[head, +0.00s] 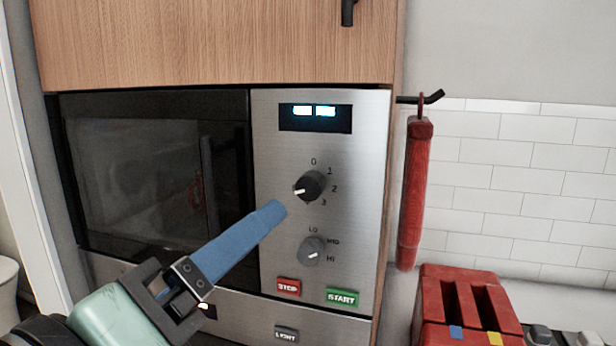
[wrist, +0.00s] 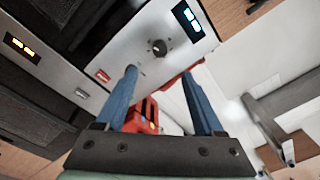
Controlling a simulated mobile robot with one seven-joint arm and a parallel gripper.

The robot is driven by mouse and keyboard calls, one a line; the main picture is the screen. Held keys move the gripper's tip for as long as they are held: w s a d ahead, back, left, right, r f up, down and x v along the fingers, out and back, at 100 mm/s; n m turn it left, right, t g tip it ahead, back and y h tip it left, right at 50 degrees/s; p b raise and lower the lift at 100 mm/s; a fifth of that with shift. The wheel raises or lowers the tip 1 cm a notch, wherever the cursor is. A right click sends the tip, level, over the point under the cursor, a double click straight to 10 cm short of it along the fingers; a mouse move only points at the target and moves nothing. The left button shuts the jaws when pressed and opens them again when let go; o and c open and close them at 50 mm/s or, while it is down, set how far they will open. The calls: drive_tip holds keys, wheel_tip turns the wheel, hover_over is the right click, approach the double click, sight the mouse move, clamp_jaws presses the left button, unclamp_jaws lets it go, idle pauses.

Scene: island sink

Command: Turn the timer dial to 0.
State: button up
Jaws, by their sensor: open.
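The timer dial (head: 309,186) is a black knob on the microwave's steel panel, marked 0 to 3 from its top round to its lower right. Its white pointer faces left, away from the 0 at the top. My gripper (head: 274,214) has blue fingers reaching up from the lower left, with the tips appearing below and left of the dial. In the head view the fingers overlap, and contact cannot be told. In the wrist view my gripper (wrist: 159,74) is open and empty, and the dial (wrist: 159,46) shows beyond the gap between the fingertips.
A second grey dial (head: 312,251), marked LO to HI, sits below, with a red STOP button (head: 288,287) and a green START button (head: 342,297) under it. A red object (head: 415,195) hangs from a hook at right, above a red toaster (head: 465,310).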

sight(306, 189)
drive_tip(key=p+x, duration=0.4)
drive_tip(key=x, duration=0.8)
drive_tip(key=shift+w+d, duration=0.15)
drive_tip(key=shift+w, duration=0.1)
clamp_jaws()
